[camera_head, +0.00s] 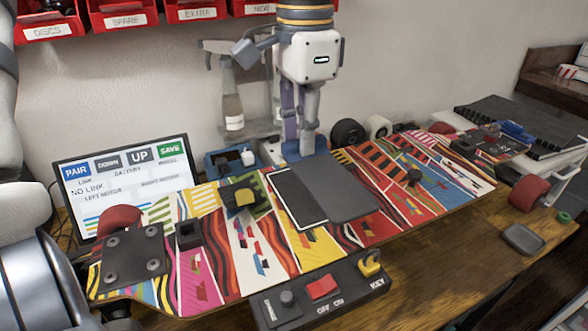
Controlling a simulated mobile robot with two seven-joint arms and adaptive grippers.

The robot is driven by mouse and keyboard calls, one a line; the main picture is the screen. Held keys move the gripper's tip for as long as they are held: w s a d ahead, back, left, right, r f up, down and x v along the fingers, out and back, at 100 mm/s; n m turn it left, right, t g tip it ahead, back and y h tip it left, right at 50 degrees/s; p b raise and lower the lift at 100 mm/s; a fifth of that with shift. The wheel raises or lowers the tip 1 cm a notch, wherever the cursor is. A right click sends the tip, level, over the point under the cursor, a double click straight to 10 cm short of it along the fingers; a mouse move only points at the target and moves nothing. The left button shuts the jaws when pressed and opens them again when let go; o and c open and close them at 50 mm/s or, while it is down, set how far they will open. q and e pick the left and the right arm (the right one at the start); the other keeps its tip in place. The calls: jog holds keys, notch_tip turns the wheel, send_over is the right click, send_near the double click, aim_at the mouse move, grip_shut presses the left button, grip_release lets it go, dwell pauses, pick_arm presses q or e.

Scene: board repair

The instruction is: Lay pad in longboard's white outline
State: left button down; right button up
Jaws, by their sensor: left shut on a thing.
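The longboard (205,262) lies across the table with a bright multicoloured deck. A dark rectangle edged by a white outline (300,228) lies near its middle; its left and lower edges show. The dark grey pad (338,192) covers the right part of the outline and reaches past it to the right. I cannot tell whether the pad touches the deck or hovers just above it. My left gripper (303,155) points down at the pad's far edge and is shut on it; the fingertips are partly hard to make out.
A switch box (320,292) with a red switch and yellow key stands at the board's front edge. A screen (128,187) is at the left, a spray bottle (231,105) behind. Red bins (125,18) hang above. Bare table shows at the front right.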

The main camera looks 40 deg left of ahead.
pick_arm(q)
jog(key=w+a+f, duration=0.3)
jog(key=w+a, duration=0.1)
jog(key=a, duration=0.1)
send_over(285, 174)
jog(key=f, duration=0.3)
jog(key=d+f, duration=0.1)
jog(key=shift+s+f, duration=0.35)
jog(key=shift+w+a+f, duration=0.15)
jog(key=shift+a+f, duration=0.05)
jog(key=shift+f, duration=0.05)
jog(key=f, duration=0.4)
jog(key=shift+w+a+b, duration=0.25)
jog(key=shift+a+b, duration=0.05)
jog(key=shift+a, duration=0.05)
jog(key=shift+r, duration=0.15)
jog(key=c, duration=1.6)
grip_release()
